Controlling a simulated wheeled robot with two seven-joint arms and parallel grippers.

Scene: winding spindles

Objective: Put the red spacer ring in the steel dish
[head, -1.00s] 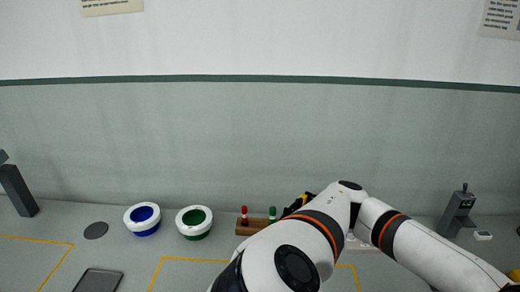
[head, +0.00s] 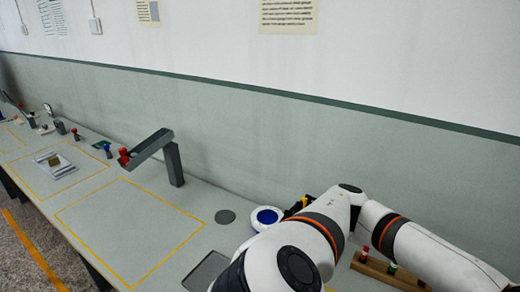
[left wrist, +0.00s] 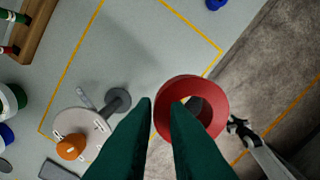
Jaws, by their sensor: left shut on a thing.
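In the left wrist view, the red spacer ring (left wrist: 186,86) is a thick red ring with an open hole. My left gripper (left wrist: 159,104) is shut on its wall, with the dark green fingers reaching up from the bottom edge. The ring is held above the grey bench and partly covers the bench edge and floor in this view. In the head view neither gripper can be made out, and a large white arm of mine covers the lower right. I cannot identify the steel dish with certainty in either view.
A flat grey disc (head: 225,216), a white-and-blue round piece (head: 267,217) and a dark tray (head: 207,270) are on the bench. A wooden rack (head: 378,268) holds pegs. A grey post with an arm (head: 173,163) stands farther left. The yellow-outlined area (head: 130,230) is clear.

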